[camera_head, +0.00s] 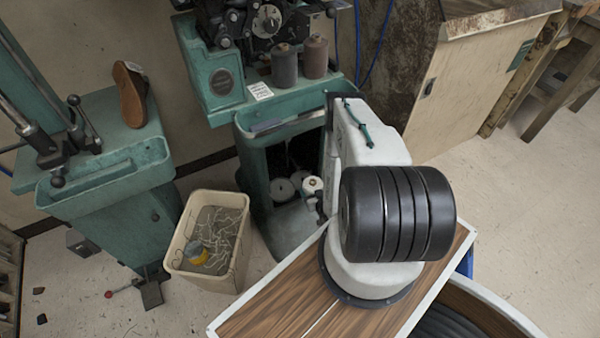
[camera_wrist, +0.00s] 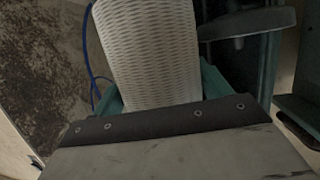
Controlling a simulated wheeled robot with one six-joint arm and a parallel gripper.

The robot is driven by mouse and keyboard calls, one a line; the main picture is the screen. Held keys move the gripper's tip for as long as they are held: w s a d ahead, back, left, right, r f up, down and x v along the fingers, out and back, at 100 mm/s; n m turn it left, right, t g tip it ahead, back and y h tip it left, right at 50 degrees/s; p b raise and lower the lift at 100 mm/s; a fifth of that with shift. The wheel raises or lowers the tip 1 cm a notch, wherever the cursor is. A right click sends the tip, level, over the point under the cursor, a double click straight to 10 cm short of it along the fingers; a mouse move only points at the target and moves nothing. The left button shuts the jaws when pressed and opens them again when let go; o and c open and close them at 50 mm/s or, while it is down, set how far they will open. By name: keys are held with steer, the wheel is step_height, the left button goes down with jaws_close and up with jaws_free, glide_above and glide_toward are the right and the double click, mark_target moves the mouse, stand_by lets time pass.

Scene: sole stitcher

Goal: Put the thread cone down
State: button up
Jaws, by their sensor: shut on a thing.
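A white thread cone (camera_head: 312,184) is at my gripper (camera_head: 320,205), in front of the open compartment of the green machine (camera_head: 262,150). In the wrist view the cone (camera_wrist: 147,50) is large, pale and ribbed, and slightly tilted; its lower end is hidden behind a dark screwed edge. My gripper is shut on the cone. Its fingertips are small and partly hidden by my arm in the head view. I cannot tell whether the cone touches any surface.
White cones (camera_head: 283,190) sit in the dark compartment. Two thread spools, brown (camera_head: 315,57) and grey (camera_head: 284,66), stand on the machine's ledge. A cream bin (camera_head: 184,228) with thread scraps and a yellow item stands left. A brown shoe (camera_head: 130,95) rests on the left machine.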

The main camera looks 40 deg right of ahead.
steer(key=shift+d+r+x, duration=0.1)
steer(key=shift+r+x, duration=0.05)
steer(key=shift+x, duration=2.25)
steer(key=shift+d+r+x, duration=0.1)
steer(key=shift+r+x, duration=0.05)
steer(key=shift+x, duration=2.3)
steer(key=shift+d+r+x, duration=0.1)
steer(key=shift+r+x, duration=0.05)
steer(key=shift+x, duration=2.25)
steer(key=shift+f, duration=0.15)
steer(key=o, duration=0.9)
steer(key=v, duration=1.2)
